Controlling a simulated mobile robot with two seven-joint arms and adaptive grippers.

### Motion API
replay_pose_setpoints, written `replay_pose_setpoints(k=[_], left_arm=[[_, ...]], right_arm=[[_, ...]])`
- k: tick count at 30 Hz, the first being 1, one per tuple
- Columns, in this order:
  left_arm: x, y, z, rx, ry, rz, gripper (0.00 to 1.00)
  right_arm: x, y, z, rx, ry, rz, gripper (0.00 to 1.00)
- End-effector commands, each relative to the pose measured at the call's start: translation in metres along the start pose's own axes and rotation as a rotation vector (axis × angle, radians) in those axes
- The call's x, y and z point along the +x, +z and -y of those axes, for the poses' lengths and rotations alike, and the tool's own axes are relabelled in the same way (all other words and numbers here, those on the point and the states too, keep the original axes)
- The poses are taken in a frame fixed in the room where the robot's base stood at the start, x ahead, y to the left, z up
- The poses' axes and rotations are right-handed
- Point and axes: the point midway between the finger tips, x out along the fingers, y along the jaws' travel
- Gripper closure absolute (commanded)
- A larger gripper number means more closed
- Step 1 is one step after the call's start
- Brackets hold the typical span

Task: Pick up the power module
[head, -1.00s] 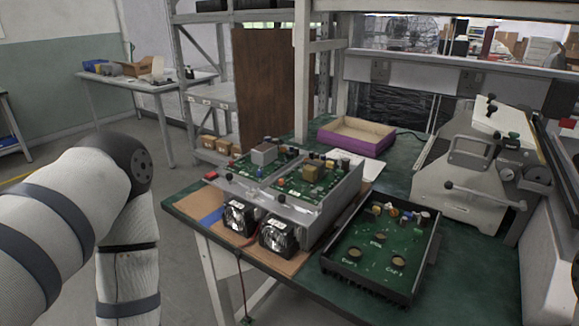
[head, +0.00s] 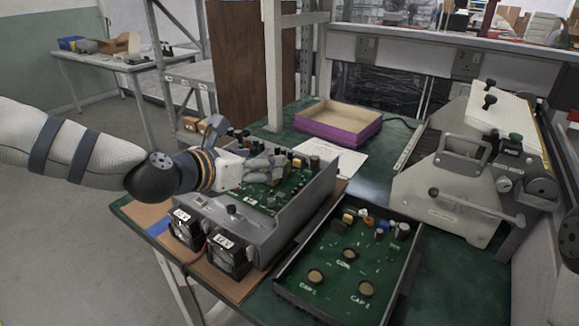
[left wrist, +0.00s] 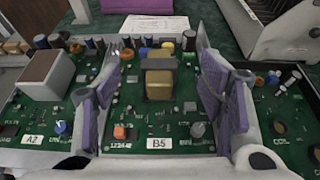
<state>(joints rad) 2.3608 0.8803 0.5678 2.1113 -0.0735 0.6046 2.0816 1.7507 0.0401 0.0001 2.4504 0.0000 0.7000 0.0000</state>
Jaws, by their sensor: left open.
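My left gripper (head: 268,168) is over the green circuit boards of the grey chassis on the table. In the left wrist view its two purple-padded fingers (left wrist: 162,62) are apart. Between them is a yellow, transformer-like block with a grey core (left wrist: 160,80), standing upright on the board marked B5; I take it for the power module. The fingers are on either side of it, and I cannot tell whether either touches it. In the head view the gripper mostly hides this block. My right gripper is in neither view.
A grey box-shaped part (left wrist: 45,75) stands on the A2 board to the left. A black tray (head: 330,285) with a green board lies right of the chassis (head: 300,220). A purple-sided open box (head: 340,130) is behind. A large grey machine (head: 455,185) stands at the right.

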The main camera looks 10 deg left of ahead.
Motion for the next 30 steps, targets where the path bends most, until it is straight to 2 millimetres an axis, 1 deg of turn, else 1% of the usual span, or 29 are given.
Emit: replay_pose_setpoints(k=[1,3,8,12,15,18,23,24,26,27,29,30], left_arm=[[0.018,-0.014,0.000,-0.001,-0.003,-0.022,0.37],[0.031,-0.014,0.000,-0.001,-0.003,-0.021,0.37],[0.050,-0.011,0.000,-0.001,-0.002,-0.015,0.37],[0.078,-0.016,-0.001,0.001,-0.003,-0.016,0.37],[0.092,-0.015,-0.001,0.000,-0.002,-0.015,0.37],[0.096,-0.013,-0.001,-0.001,-0.001,-0.012,0.37],[0.095,-0.011,-0.001,-0.001,-0.001,-0.009,0.37],[0.094,-0.011,-0.001,-0.001,-0.001,-0.009,0.46],[0.094,-0.011,-0.001,0.000,-0.001,-0.009,0.59],[0.094,-0.011,-0.001,0.000,-0.001,-0.009,0.68],[0.094,-0.011,-0.001,0.000,-0.001,-0.009,0.82],[0.094,-0.011,-0.001,0.000,-0.001,-0.010,0.91]], right_arm=[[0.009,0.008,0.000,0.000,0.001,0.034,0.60],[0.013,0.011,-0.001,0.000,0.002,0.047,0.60],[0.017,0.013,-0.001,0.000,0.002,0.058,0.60],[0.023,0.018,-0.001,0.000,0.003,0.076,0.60],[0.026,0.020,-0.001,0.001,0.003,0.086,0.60],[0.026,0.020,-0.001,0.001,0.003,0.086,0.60],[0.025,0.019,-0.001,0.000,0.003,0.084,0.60],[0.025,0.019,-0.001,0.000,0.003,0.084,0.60],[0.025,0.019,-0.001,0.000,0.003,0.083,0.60],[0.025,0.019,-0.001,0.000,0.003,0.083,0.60],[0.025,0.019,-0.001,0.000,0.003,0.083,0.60],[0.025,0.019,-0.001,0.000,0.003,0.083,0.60]])
